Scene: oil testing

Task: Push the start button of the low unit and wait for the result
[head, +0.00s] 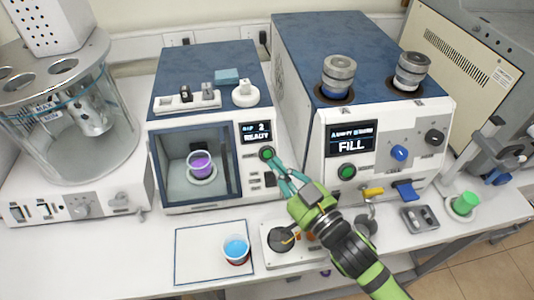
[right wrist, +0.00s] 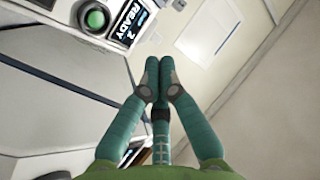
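The low unit (head: 208,62) is the blue-topped box left of the taller machine. Its window shows a clear cup of purple liquid (head: 201,165) on a round base inside. Its small screen (head: 256,133) seems to read READY, and READY shows in the right wrist view (right wrist: 131,22). The green start button (head: 267,154) sits below the screen; it also shows in the right wrist view (right wrist: 95,17). My right gripper (head: 277,166) is shut and empty, its tips just below and right of the button. In the right wrist view its fingertips (right wrist: 158,76) meet, apart from the button. My left gripper is out of view.
The taller machine (head: 350,55), with a FILL screen and its own green button (head: 347,172), stands close on the right. A cup of blue liquid (head: 236,249) stands on a marked mat (head: 200,262) in front. A glass bath (head: 62,130) stands left.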

